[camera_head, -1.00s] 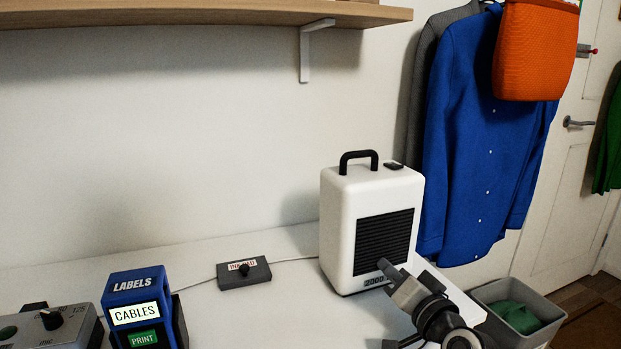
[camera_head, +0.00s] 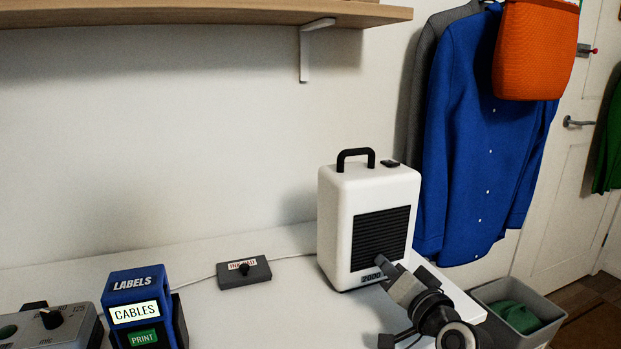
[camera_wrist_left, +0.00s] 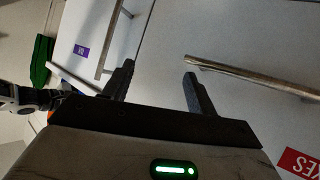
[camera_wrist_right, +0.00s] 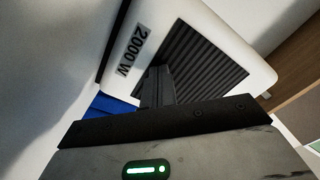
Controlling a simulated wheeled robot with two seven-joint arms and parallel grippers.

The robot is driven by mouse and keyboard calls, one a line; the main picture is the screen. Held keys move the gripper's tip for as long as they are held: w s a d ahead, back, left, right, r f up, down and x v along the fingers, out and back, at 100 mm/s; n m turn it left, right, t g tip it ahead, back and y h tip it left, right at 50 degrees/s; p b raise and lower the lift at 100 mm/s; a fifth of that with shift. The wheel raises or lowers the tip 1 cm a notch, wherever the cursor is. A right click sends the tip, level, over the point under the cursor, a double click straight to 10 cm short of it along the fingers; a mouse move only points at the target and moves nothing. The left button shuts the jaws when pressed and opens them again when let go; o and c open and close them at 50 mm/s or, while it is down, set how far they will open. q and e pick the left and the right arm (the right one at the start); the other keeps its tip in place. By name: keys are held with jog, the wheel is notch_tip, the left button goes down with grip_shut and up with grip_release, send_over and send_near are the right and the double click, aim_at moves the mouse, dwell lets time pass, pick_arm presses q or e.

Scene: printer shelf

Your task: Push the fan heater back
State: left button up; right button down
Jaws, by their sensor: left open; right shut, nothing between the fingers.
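The white fan heater (camera_head: 341,230) stands upright on the white worktop near the wall, with a black top handle and a dark front grille. My right gripper (camera_head: 381,262) is shut and empty, its fingertips at the lower front of the heater beside the 2000 W label. In the right wrist view the shut fingers (camera_wrist_right: 157,85) overlap the heater's grille (camera_wrist_right: 205,62) and look to be against its front; exact contact is hard to tell. My left gripper (camera_wrist_left: 155,85) is open and empty, away from the heater, facing pale fronts with bar handles.
A small grey box with a knob (camera_head: 244,272) sits left of the heater, with a cable running behind. A blue label printer (camera_head: 137,310) stands at front left. A grey bin with green cloth (camera_head: 515,313) is at right. A blue shirt (camera_head: 480,140) hangs beyond the heater.

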aim_at(372, 253)
jog(key=shift+b+x, duration=0.65)
jog(key=shift+x, duration=2.05)
jog(key=shift+p+v, duration=0.75)
jog(key=shift+v, duration=0.4)
jog(key=shift+p+v, duration=0.85)
jog(key=shift+v, duration=1.4)
jog(key=shift+s, duration=0.1)
